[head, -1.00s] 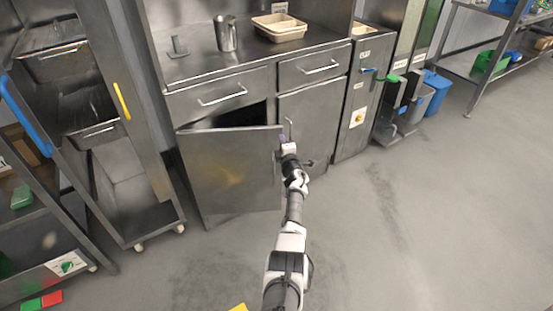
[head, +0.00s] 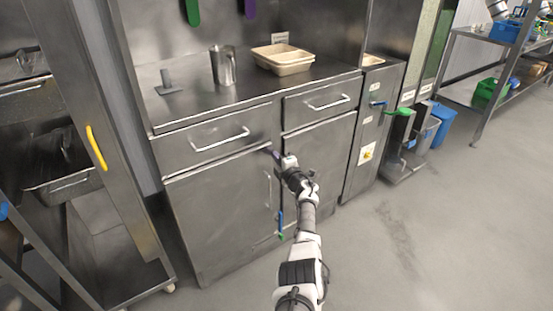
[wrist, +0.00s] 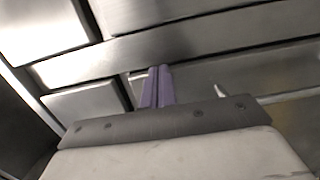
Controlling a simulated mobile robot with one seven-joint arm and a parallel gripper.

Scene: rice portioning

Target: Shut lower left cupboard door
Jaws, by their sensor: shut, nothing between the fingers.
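The lower left cupboard door (head: 215,215) is a plain steel panel under the left drawer (head: 215,135). In the head view it looks flush with the cabinet front or very nearly so, with no dark opening showing. Its upright handle (head: 268,190) is near its right edge. My gripper (head: 275,153) is at the door's upper right corner, just below the left drawer. Its purple fingers are together and empty, also in the wrist view (wrist: 158,88). I cannot tell whether the fingertips touch the door.
The right cupboard door (head: 322,165) looks shut, and both drawers are closed. A steel jug (head: 223,66) and beige trays (head: 282,60) stand on the counter. A rack with a yellow handle (head: 96,147) stands at the left. The floor (head: 420,230) at the right is clear.

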